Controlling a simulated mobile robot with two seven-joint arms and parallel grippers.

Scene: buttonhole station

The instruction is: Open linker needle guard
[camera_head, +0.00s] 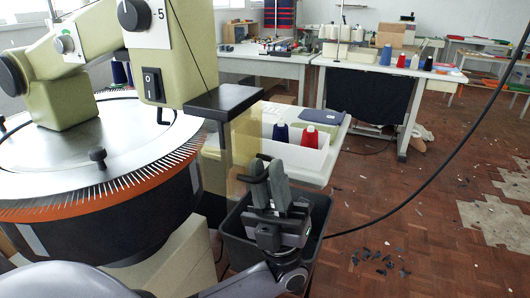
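The linker (100,150) is a pale green machine with a round needle dial edged in orange. A translucent yellow guard plate (245,140) hangs below a black block (222,102) at the dial's right side. A black bar-like handle (243,178) shows near the plate's lower end. My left gripper (268,166) points up at this handle, its grey fingers close together and overlapping it in the picture. I cannot tell whether they touch or grip it.
A dark bin (312,237) stands below and behind my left gripper. A white shelf with a box (292,152) of blue and red yarn cones is just beyond. Worktables (390,70) stand at the back. A black cable (420,190) crosses the right side; the wooden floor there has scraps.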

